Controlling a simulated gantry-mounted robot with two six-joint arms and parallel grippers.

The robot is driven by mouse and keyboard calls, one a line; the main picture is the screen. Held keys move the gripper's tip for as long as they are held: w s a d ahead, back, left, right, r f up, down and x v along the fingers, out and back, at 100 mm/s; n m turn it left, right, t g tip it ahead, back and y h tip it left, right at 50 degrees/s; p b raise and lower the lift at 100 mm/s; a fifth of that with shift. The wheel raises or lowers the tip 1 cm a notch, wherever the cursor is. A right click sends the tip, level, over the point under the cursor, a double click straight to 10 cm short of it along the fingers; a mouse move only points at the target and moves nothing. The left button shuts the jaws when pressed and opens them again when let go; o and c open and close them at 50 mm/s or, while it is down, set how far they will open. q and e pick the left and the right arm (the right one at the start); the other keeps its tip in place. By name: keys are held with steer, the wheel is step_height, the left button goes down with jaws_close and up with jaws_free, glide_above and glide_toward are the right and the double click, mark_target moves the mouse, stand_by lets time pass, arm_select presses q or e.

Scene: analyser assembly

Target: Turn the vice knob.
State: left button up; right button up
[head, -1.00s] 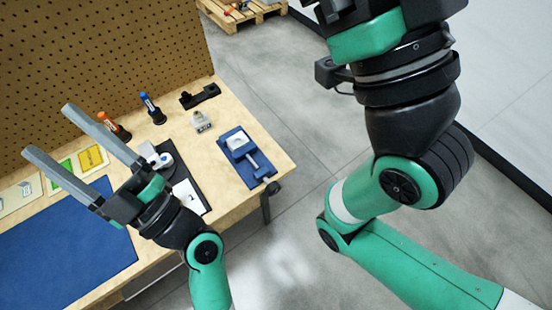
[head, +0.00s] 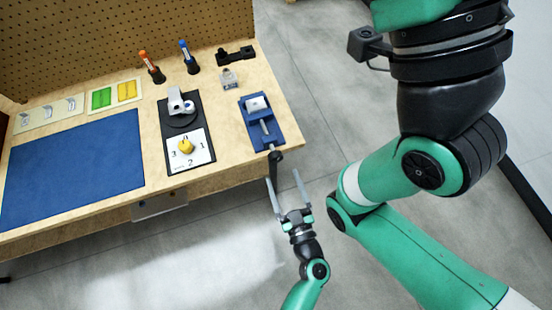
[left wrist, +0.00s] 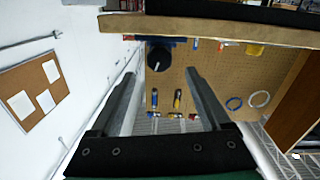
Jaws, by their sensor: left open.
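The blue vice (head: 258,127) is on the right end of the wooden workbench, with a pale block (head: 257,104) at its back. Its dark knob (head: 275,157) sticks out past the bench's front edge. In the left wrist view the knob (left wrist: 158,59) is a black disc with a small white mark, just beyond the fingertips and between their lines. My left gripper (head: 282,175) is open and empty in front of the knob, its fingers pointing at the bench. The fingers (left wrist: 162,73) look apart from the knob. My right gripper is out of view.
A black plate (head: 199,110) with a yellow dial (head: 186,146) lies left of the vice. A blue mat (head: 75,155) covers the left of the bench. Orange and blue markers stand at the back. Open floor lies right of the bench.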

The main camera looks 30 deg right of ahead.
mark_target(277, 161)
arm_select(q)
steer(key=w+b, duration=0.1)
steer(key=w, duration=0.2)
steer(key=w+d+b, duration=0.1)
steer(key=w+b, duration=0.1)
steer(key=w, duration=0.1)
steer(key=shift+w+d+f, duration=0.2)
steer(key=shift+w, duration=0.2)
steer(key=shift+w+r, duration=0.15)
steer(key=shift+w, duration=0.25)
jaws_close()
